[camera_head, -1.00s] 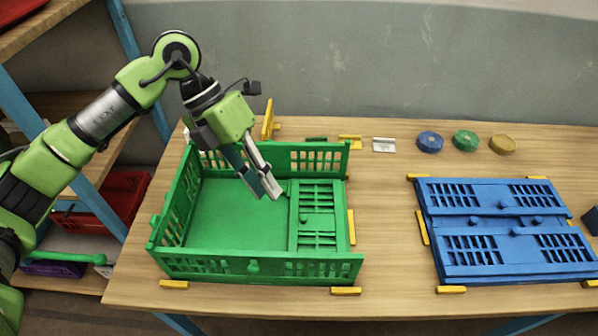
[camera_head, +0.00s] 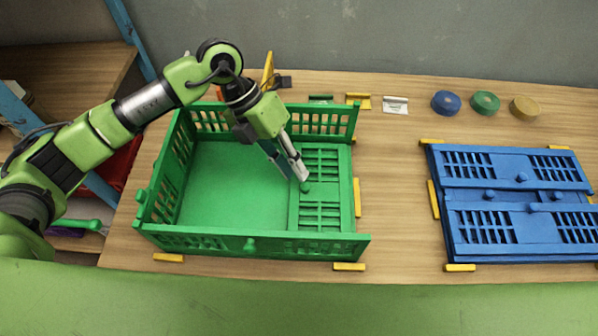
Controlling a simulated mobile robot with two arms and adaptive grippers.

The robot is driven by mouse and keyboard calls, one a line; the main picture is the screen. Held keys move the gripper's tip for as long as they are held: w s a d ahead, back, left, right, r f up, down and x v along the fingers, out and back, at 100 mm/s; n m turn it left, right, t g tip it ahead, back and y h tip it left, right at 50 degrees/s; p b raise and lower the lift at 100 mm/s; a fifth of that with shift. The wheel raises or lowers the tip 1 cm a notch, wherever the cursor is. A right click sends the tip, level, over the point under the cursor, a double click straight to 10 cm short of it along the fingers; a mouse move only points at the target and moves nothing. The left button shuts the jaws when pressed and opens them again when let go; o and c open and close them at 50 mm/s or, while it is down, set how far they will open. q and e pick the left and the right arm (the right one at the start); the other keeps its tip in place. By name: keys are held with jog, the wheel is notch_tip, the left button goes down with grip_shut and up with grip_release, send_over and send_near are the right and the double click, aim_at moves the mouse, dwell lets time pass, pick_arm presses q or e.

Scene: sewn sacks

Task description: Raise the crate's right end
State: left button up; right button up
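The green crate (camera_head: 160,238) stands on the table with its left, back and front walls upright. Its right end (camera_head: 320,215) is a slotted panel lying flat inside on the floor at the right, with a small knob (camera_head: 305,187) at its inner edge. My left gripper (camera_head: 295,179) reaches down over the crate, fingers apart and empty, its tips close to that knob. I cannot tell whether a finger touches it. My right gripper is not in view.
A folded blue crate (camera_head: 515,250) lies at the right. Yellow blocks (camera_head: 357,197) sit around both crates. Blue, green (camera_head: 485,102) and yellow discs lie at the back. A yellow upright piece (camera_head: 267,72) stands behind the green crate. Bare table lies between the crates.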

aim_at(303, 186)
pick_arm(q)
jog(key=shift+x, duration=1.25)
jog(key=shift+s+d+f+p, duration=0.2)
jog(key=shift+d+f+p, duration=0.15)
jog(key=shift+f, duration=0.15)
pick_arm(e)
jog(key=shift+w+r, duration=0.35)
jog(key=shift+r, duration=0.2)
pick_arm(q)
grip_shut()
jog(key=shift+r, duration=0.1)
